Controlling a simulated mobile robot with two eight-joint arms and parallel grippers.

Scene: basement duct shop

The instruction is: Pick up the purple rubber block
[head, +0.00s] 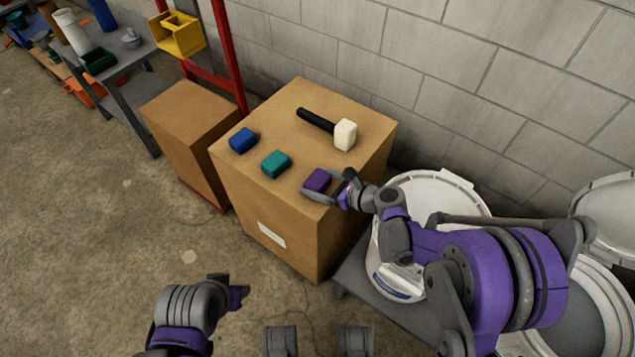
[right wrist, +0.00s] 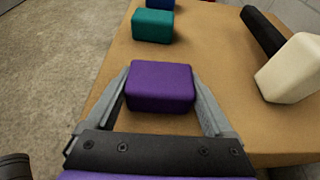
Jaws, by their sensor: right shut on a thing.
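The purple rubber block (head: 317,180) sits near the front right edge of a cardboard box top. My right gripper (head: 322,184) reaches in from the right with a finger on each side of it. In the right wrist view the purple block (right wrist: 160,86) lies between the two fingers of my right gripper (right wrist: 163,95), which is shut on it. I cannot tell any gap between the block and the box top. My left gripper (head: 238,292) hangs low at the bottom of the head view, away from the box; its fingers do not show clearly.
The cardboard box (head: 262,120) also bears a teal block (head: 275,164), a blue block (head: 242,140) and a mallet with a white head (head: 345,135). A white bucket (head: 440,184) stands close to the right. A smaller box (head: 190,108) and red post (head: 228,50) are left.

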